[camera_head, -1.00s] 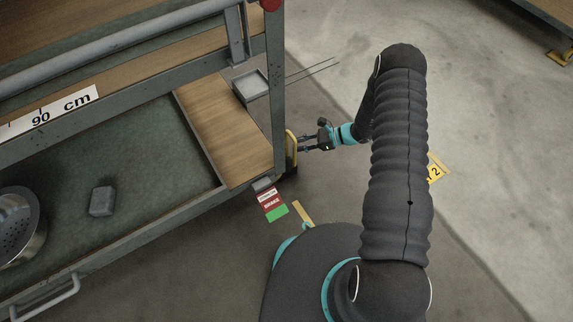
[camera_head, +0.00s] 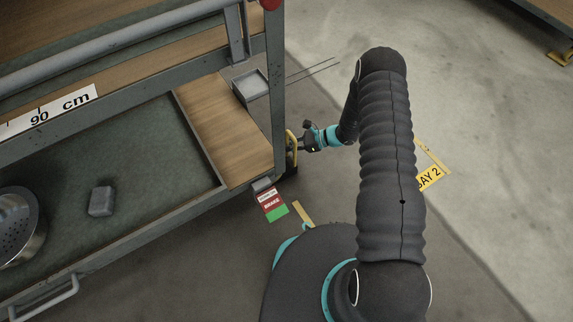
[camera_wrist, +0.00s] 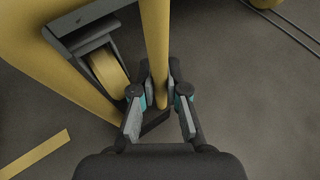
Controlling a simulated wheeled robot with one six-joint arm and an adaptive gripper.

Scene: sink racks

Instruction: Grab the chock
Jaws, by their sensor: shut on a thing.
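The chock shows in the wrist view as a tall yellow bar handle (camera_wrist: 155,45) with a dark part low at its foot, partly hidden by the fingers. In the head view its yellow handle (camera_head: 291,146) stands by the rack's corner post. My gripper (camera_wrist: 161,112) is shut on the chock, with a finger on each side of the bar's lower end. In the head view my gripper (camera_head: 299,145) meets the handle from the right. Most of the chock's body is hidden.
A caster with a yellow wheel (camera_wrist: 108,72) is just left of the handle. The rack's post (camera_head: 276,90) and wooden shelf (camera_head: 222,135) are close on the left. A grey tray (camera_head: 251,86) is on the rack. Open floor (camera_head: 460,130) lies to the right.

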